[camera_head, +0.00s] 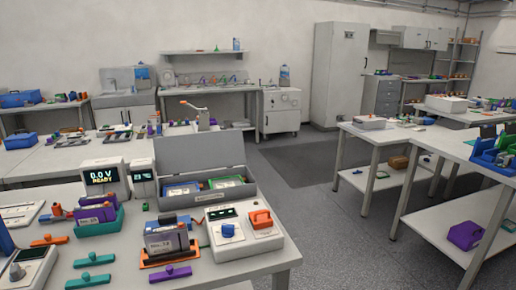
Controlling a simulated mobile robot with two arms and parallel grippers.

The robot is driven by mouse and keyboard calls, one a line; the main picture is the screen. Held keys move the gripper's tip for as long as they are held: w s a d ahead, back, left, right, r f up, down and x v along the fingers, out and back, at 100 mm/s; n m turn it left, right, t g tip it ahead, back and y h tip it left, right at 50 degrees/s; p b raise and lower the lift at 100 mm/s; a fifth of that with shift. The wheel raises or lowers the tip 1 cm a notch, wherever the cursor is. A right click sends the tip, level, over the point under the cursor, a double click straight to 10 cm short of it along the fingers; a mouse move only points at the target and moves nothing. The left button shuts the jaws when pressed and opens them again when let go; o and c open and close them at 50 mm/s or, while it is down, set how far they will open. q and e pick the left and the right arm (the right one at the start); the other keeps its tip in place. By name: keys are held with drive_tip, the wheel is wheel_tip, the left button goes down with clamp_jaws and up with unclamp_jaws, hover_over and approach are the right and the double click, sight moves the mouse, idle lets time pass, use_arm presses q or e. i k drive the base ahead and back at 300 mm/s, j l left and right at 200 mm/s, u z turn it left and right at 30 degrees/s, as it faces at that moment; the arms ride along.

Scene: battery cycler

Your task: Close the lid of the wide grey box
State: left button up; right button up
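The wide grey box (204,199) stands near the back right of the closest table. Its lid (199,151) is raised, standing up along the box's back edge, so the box is open. Green-edged and blue items lie inside it. The lower front of the box is partly hidden by a device and battery holder in front. Neither of my grippers shows in the head view.
In front of the box are a white device with a blue knob and orange part (241,232) and a battery in an orange holder (167,241). A display reading 0.0 V (103,177) stands to its left. Open floor (315,200) lies to the right.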

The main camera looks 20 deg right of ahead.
sight(175, 156)
drive_tip(key=i+l+z, duration=0.15)
drive_tip(key=l+z, duration=0.25)
drive_tip(key=i+l+z, duration=0.2)
drive_tip(key=l+z, duration=0.25)
drive_tip(key=i+l+z, duration=0.2)
drive_tip(key=z, duration=0.2)
drive_tip(key=i+l+z, duration=0.25)
drive_tip(key=z, duration=0.15)
drive_tip(key=i+l, duration=0.15)
drive_tip(key=i, duration=0.3)
drive_tip(key=i+l+z, duration=0.1)
drive_tip(key=i, duration=0.35)
drive_tip(key=i+j+u, duration=0.1)
drive_tip(key=i+u, duration=0.7)
drive_tip(key=i+l+u, duration=0.1)
drive_tip(key=i+u, duration=0.15)
drive_tip(key=u, duration=0.15)
drive_tip(key=i+j+u, duration=0.1)
drive_tip(key=i+u, duration=0.75)
drive_tip(key=i+l+u, duration=0.15)
drive_tip(key=i+u, duration=0.25)
drive_tip(key=i+l+u, duration=0.25)
drive_tip(key=u, duration=0.2)
drive_tip(key=i+l, duration=0.05)
